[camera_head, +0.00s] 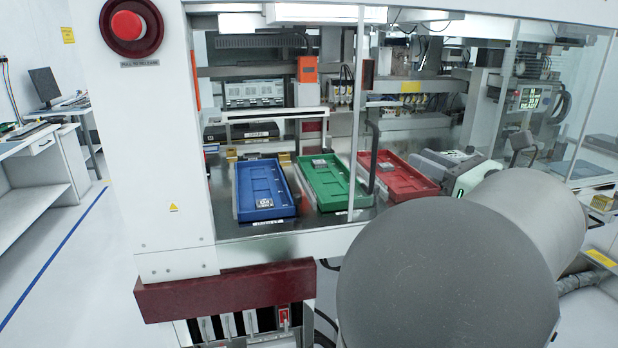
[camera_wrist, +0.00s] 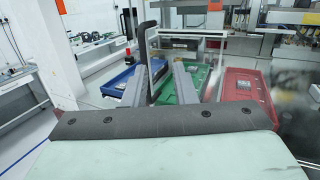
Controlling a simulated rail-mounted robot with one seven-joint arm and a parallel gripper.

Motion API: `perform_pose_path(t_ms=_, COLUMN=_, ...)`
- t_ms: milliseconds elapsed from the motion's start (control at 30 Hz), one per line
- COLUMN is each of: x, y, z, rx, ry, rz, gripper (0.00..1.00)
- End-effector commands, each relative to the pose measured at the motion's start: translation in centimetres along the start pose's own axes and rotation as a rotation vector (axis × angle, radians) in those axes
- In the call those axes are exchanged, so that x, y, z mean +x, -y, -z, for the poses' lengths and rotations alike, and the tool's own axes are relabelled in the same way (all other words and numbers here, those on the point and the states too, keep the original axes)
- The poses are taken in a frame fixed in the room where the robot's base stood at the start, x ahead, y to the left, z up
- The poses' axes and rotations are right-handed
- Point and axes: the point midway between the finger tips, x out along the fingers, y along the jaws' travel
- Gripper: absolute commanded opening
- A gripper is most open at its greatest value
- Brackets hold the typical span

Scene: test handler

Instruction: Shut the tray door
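The tray door is a clear panel (camera_head: 440,130) on the front of the machine. Its dark upright handle (camera_head: 371,155) is near the panel's left edge, and the opening left of it is uncovered. In the wrist view the handle (camera_wrist: 141,45) rises by the left finger of my gripper (camera_wrist: 160,67). The two fingers are spread apart, so the gripper is open. The handle appears to lie between them, closer to the left finger; I cannot tell whether they touch.
A blue tray (camera_head: 240,190), a green tray (camera_head: 310,190) and a red tray (camera_head: 415,185) lie side by side inside the machine. A white pillar with a red button (camera_head: 127,25) stands left of the opening. A desk (camera_head: 40,150) is farther left.

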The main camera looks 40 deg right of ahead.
Motion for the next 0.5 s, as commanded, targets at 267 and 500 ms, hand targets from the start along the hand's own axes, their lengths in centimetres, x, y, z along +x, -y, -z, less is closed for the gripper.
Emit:
perform_pose_path(t_ms=267, x=-6.6, y=0.2, z=1.4, rx=0.038, ry=-0.091, rz=-0.166, gripper=0.25)
perform_pose_path(t_ms=500, x=-3.4, y=-0.5, z=1.2, rx=0.040, ry=-0.091, rz=-0.172, gripper=0.25)
